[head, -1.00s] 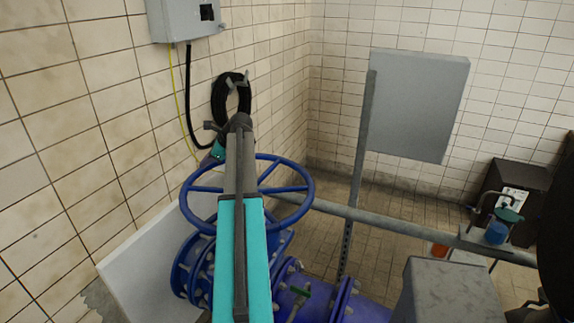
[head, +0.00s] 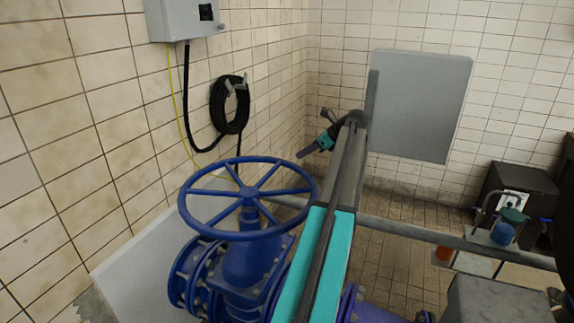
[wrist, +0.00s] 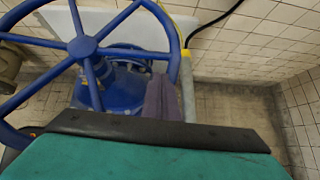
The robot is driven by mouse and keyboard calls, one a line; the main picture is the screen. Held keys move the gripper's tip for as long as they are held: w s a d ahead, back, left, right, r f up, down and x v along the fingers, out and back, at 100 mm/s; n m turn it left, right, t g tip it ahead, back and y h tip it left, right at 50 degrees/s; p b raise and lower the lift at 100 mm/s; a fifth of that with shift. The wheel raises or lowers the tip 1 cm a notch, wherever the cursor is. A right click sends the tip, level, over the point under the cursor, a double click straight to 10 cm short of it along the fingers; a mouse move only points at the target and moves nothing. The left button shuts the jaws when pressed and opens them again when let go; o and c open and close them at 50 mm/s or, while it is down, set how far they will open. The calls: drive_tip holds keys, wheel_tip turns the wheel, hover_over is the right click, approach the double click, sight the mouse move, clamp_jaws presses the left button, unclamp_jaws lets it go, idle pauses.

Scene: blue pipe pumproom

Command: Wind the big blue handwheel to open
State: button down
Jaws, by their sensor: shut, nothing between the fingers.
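The big blue handwheel (head: 250,191) lies nearly flat on top of a blue valve in the head view, its rim and spokes fully visible. In the wrist view the handwheel (wrist: 83,46) fills the upper left. My gripper (head: 302,154) is past the wheel's far right side in the head view, its fingers pointing left. In the wrist view its purple-grey fingers (wrist: 160,97) are together and empty, near the rim's right side. I cannot tell whether they touch the rim.
The blue valve body (head: 250,260) stands below the wheel. A grey pipe (head: 450,239) runs across to the right. A grey panel (head: 420,105) stands behind my arm. A black hose coil (head: 230,104) hangs on the tiled left wall.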

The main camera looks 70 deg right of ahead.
sight(286, 163)
drive_tip(key=shift+w+f, duration=0.1)
drive_tip(key=shift+w, duration=0.1)
drive_tip(key=shift+p+x, duration=0.4)
drive_tip(key=shift+x, duration=0.5)
drive_tip(key=p+x, duration=0.2)
drive_tip(key=x, duration=0.6)
drive_tip(key=shift+a, duration=0.1)
drive_tip(key=shift+d, duration=0.25)
drive_tip(key=shift+a, duration=0.15)
drive_tip(key=shift+w+n+p, duration=0.3)
drive_tip(key=shift+w, duration=0.15)
drive_tip(key=shift+w+y, duration=0.1)
drive_tip(key=shift+y, duration=0.2)
